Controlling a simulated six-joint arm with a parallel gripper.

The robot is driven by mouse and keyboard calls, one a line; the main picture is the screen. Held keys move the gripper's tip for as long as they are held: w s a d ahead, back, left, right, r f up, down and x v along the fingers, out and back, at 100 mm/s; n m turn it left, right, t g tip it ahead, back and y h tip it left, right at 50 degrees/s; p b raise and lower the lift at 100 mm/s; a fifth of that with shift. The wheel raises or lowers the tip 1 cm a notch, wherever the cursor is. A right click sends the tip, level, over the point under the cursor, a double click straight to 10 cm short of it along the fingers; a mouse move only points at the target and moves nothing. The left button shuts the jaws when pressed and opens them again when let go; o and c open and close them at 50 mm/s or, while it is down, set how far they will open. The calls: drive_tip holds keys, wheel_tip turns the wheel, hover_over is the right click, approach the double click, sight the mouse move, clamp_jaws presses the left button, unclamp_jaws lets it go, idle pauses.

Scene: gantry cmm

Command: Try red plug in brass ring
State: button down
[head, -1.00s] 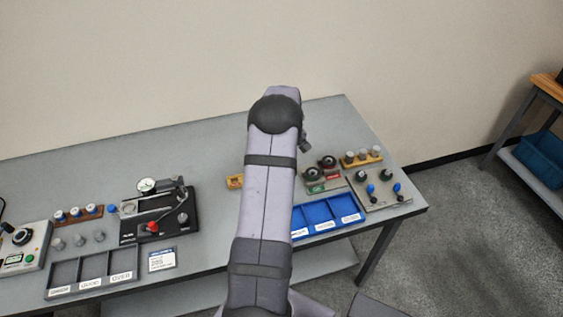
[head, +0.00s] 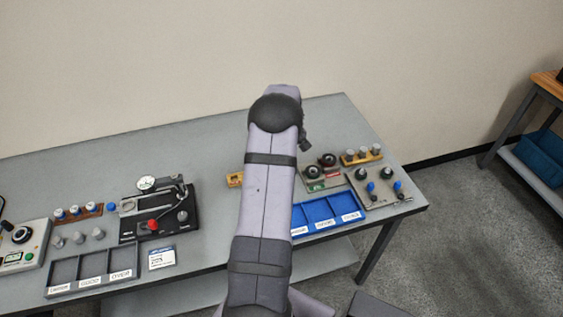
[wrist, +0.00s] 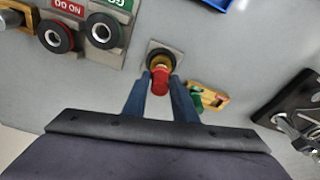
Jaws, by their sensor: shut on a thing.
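My gripper (wrist: 160,76) is shut on the red plug (wrist: 160,84), with one dark blue finger on each side of it in the wrist view. The brass ring (wrist: 161,58) sits on a small grey square base just beyond the plug. The plug's far end overlaps the ring's near edge in the picture. I cannot tell whether it is inside the ring or only over it. In the head view my own arm hides the gripper, the plug and the ring.
A wooden holder (wrist: 205,97) with a green piece lies close right of the fingers. Two dark round gauges (wrist: 103,31) with green and red labels stand at left. A black fixture (wrist: 296,108) is at right. In the head view a blue tray (head: 329,215) lies right of my arm.

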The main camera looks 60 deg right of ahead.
drive_tip(key=shift+f, duration=0.35)
idle(0.3)
drive_tip(key=shift+r, duration=0.2)
idle(1.7)
drive_tip(key=shift+r+p, duration=1.5)
drive_tip(key=shift+r, duration=0.9)
